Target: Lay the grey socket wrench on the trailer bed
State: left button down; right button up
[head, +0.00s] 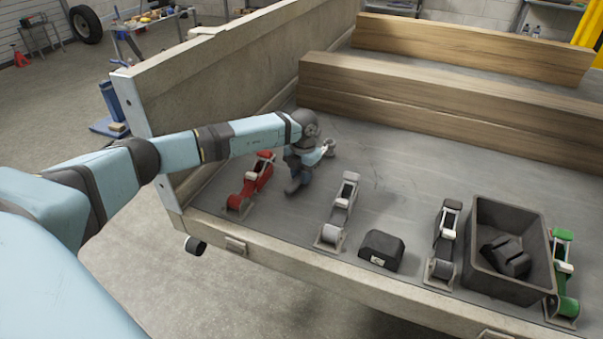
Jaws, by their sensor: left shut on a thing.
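My left gripper (307,164) hangs low over the trailer bed (375,165), near its left front corner, and is shut on the grey socket wrench (328,147). A light grey end of the wrench shows on the right of the gripper. The rest is hidden by, or hard to tell from, the dark wrist and fingers. I cannot tell whether the wrench touches the bed. My right gripper is not in view.
Along the front edge stand a red ratchet (250,182), a grey one (338,215), a black block (382,248), a black ratchet (443,243), a dark bin (480,267) with a black object inside, and a green ratchet (563,275). Timber beams (420,95) lie behind. Bare bed lies between.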

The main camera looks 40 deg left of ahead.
pick_arm(q)
jog(key=shift+f, duration=0.25)
jog(key=shift+c, duration=0.4)
grip_release()
jog(key=shift+o, duration=0.4)
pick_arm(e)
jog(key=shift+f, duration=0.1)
pick_arm(q)
notch_tip(320, 180, up, 4)
jog(key=p, duration=0.3)
jog(key=shift+w+f, duration=0.1)
jog(key=shift+w, duration=0.05)
notch_tip(320, 180, up, 10)
jog(key=p, duration=0.6)
jog(key=shift+w, duration=0.25)
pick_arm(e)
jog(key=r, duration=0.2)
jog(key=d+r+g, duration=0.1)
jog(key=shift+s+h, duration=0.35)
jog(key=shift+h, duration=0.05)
